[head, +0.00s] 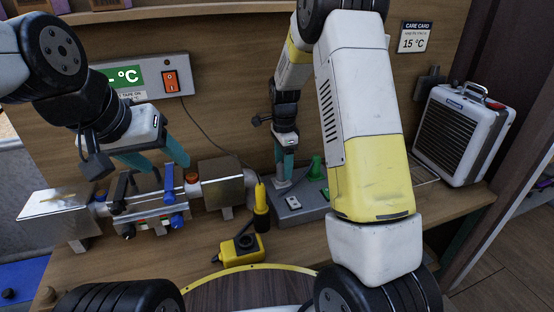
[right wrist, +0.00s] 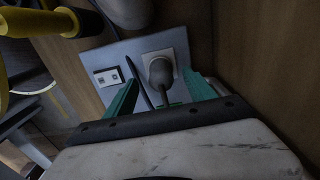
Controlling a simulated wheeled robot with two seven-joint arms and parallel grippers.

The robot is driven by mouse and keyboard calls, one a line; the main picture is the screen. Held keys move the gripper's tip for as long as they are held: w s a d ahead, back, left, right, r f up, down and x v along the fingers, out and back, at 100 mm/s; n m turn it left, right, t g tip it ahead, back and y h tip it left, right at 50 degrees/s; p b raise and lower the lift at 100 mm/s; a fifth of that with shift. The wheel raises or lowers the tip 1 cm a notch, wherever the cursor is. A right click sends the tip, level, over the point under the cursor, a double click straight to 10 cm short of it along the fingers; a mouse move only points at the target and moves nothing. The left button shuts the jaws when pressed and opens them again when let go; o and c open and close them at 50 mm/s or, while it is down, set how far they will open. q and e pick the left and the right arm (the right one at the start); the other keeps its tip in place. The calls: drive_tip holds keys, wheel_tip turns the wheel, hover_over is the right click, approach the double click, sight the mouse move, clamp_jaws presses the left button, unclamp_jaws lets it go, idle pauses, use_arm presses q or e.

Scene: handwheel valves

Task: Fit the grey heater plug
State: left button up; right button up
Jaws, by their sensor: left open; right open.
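The grey plug (right wrist: 160,72) shows in the right wrist view, upright against a pale square socket on a grey block (right wrist: 135,50). How deep it sits cannot be told. My right gripper (right wrist: 163,98) is open, with one teal finger on each side of the plug. In the head view the right gripper (head: 285,172) points down at the left part of the grey block (head: 287,217), and the plug is mostly hidden there. My left gripper (head: 150,160) is open above the valve assembly (head: 150,215). The heater (head: 465,135) stands at the right.
A green plug-like piece (head: 316,168) stands on the block, near a white switch (head: 293,203). A yellow-handled tool (head: 261,200) and a yellow device (head: 240,250) are in front. A control panel (head: 150,78) is on the back wall. My right arm covers the bench right of the block.

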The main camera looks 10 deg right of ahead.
drive_tip(key=shift+r, duration=2.45)
